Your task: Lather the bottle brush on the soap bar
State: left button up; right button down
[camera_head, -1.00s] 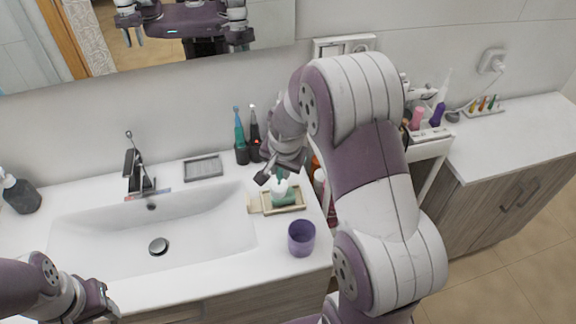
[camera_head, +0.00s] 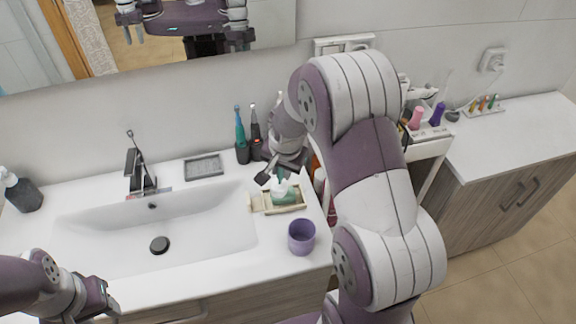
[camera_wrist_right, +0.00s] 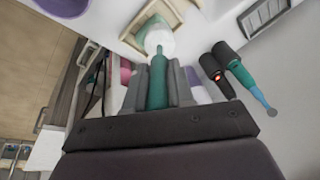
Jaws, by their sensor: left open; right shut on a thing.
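My right gripper (camera_head: 277,174) is shut on the bottle brush, fingers pointing down over the soap tray. In the right wrist view the brush's teal handle (camera_wrist_right: 157,84) is between the fingers, and its round white head (camera_wrist_right: 159,41) points at the soap. The green soap bar (camera_head: 288,200) lies in a beige tray (camera_head: 300,207) right of the sink; it also shows partly behind the brush head in the wrist view (camera_wrist_right: 149,26). The white head (camera_head: 280,188) overlaps the soap; I cannot tell exact contact. My left gripper (camera_head: 104,304) is open and empty at the front left.
A purple cup (camera_head: 301,237) stands in front of the tray. Two dark-based electric toothbrushes (camera_head: 242,146) stand behind it. The sink basin (camera_head: 110,238) and faucet (camera_head: 138,170) are to the left. A grey soap dish (camera_head: 203,167) lies behind the basin. A cosmetics cart (camera_head: 428,135) is at right.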

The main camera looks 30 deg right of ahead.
jog(key=shift+p, duration=0.95)
notch_tip(320, 180, up, 7)
jog(key=d+p, duration=0.2)
jog(key=p, duration=0.4)
jog(key=shift+s+d+p, duration=0.3)
jog(key=shift+d, duration=0.05)
dwell(1.1)
